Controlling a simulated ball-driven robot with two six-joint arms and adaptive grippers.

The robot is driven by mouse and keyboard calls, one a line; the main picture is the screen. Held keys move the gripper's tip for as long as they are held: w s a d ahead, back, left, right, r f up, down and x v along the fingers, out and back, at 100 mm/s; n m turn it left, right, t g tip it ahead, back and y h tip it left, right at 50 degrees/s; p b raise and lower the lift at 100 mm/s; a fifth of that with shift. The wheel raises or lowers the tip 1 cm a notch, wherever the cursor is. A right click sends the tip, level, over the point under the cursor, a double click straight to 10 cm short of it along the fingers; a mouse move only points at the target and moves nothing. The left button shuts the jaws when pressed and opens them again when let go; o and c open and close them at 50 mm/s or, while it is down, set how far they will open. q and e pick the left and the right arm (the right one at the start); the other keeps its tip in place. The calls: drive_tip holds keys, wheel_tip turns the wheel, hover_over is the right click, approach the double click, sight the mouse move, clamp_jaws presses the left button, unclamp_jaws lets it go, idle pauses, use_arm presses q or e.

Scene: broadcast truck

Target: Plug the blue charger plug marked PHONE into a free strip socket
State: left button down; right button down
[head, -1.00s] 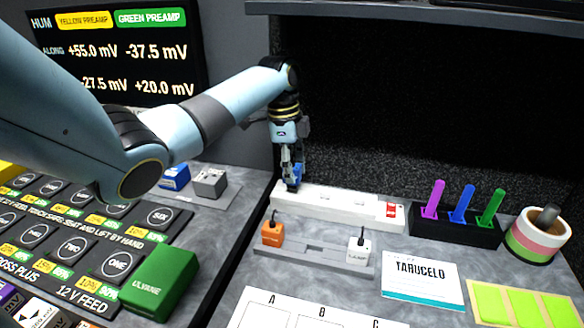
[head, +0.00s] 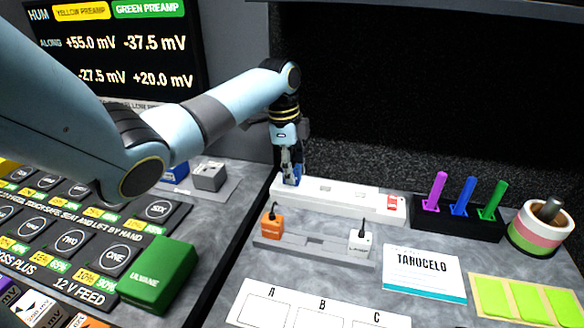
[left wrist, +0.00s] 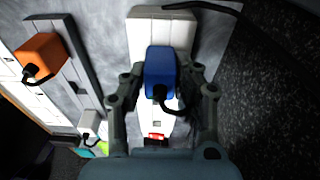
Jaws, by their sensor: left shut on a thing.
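The blue charger plug (head: 293,181) is at the left end of the white power strip (head: 345,199), upright, with its cord at the top. My left gripper (head: 290,168) is shut on it from above. In the left wrist view the blue plug (left wrist: 160,70) sits between the two fingers, over the strip (left wrist: 150,35). I cannot tell whether its pins are in a socket, and its marking is not readable. The red switch (head: 392,202) is at the strip's right end. My right gripper is not in view.
An orange plug (head: 272,226) and a white plug marked LAMP (head: 360,242) stand in a grey holder (head: 312,248) in front of the strip. A black pen rack (head: 456,223) and tape rolls (head: 540,230) are at right. A TARUCELO card (head: 424,273) lies in front.

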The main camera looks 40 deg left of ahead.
use_arm(q)
drive_tip(key=c, duration=0.9)
unclamp_jaws()
drive_tip(key=shift+r, duration=0.2)
drive_tip(key=r, duration=0.7)
drive_tip(key=shift+s+a, duration=0.25)
drive_tip(key=shift+a, duration=0.15)
drive_tip(key=shift+f, duration=0.1)
